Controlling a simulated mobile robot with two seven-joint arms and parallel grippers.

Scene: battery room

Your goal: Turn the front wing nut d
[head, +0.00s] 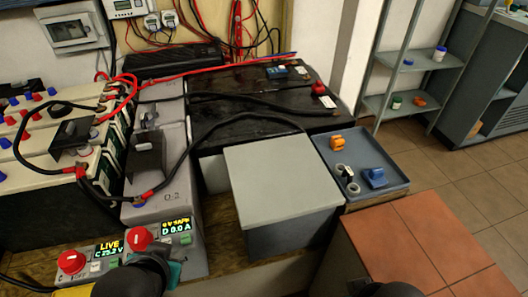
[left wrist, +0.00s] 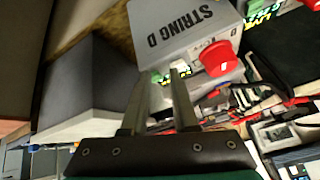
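The string D box (head: 183,256) stands at the front of the bench with a red knob (head: 138,239) and a lit display reading "0 V SAFE, D 0.0 A". Behind it is the grey battery marked D-2 (head: 172,197), with a black cable ending at a red-collared terminal (head: 144,196). I cannot make out a wing nut there for sure. My left gripper (head: 165,272) is low in front of the box, partly hidden by its own wrist. In the left wrist view its fingers (left wrist: 163,72) are apart and empty, pointing at the STRING D box (left wrist: 178,22) beside its red knob (left wrist: 219,58).
The string C box (head: 92,263) on the left reads LIVE. White batteries with red cables stand behind it. A large grey box (head: 283,185) stands right of D-2. A blue-grey tray (head: 375,155) holds small orange, blue and ring-shaped parts. Floor is clear at right.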

